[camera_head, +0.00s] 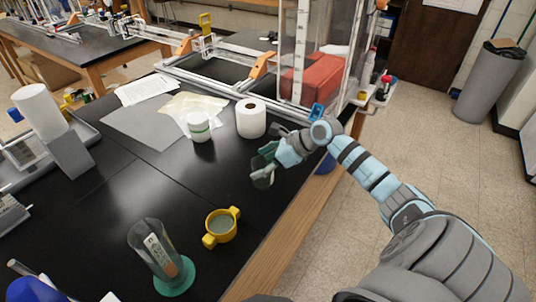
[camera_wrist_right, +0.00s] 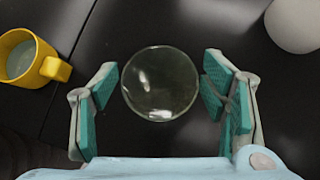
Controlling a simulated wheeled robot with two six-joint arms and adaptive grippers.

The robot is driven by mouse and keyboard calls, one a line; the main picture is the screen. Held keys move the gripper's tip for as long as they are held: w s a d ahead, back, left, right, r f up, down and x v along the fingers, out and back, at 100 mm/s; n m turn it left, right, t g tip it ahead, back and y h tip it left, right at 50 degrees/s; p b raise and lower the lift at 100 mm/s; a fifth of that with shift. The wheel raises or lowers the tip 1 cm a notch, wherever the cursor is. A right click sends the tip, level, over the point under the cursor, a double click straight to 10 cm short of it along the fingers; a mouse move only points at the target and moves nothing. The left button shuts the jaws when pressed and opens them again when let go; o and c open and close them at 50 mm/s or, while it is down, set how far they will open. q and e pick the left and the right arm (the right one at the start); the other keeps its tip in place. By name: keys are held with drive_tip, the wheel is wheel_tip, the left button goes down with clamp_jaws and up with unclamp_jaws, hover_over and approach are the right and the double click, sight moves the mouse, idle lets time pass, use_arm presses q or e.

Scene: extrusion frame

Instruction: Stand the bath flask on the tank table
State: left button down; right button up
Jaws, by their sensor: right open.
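A clear glass vessel, which looks like the bath flask (camera_head: 263,178), stands on the black bench top (camera_head: 120,185) near its right edge. In the right wrist view the flask (camera_wrist_right: 160,84) is a round glass outline seen from above. My right gripper (camera_head: 266,158) is open, with its green-padded fingers on either side of the flask. In the wrist view a gap shows on both sides between the flask and the pads of the right gripper (camera_wrist_right: 159,88). The gripper partly hides the flask in the head view. My left gripper is out of view.
A yellow two-handled cup (camera_head: 221,225) and a glass cylinder on a green base (camera_head: 158,250) stand nearer. A white jar (camera_head: 199,127) and paper roll (camera_head: 251,118) stand behind. A clear tank (camera_head: 325,65) rises at the back, with a frame beside it.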

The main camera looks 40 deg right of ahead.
drive_tip(key=p+v, duration=0.5)
drive_tip(key=v, duration=0.7)
drive_tip(key=shift+p, duration=0.4)
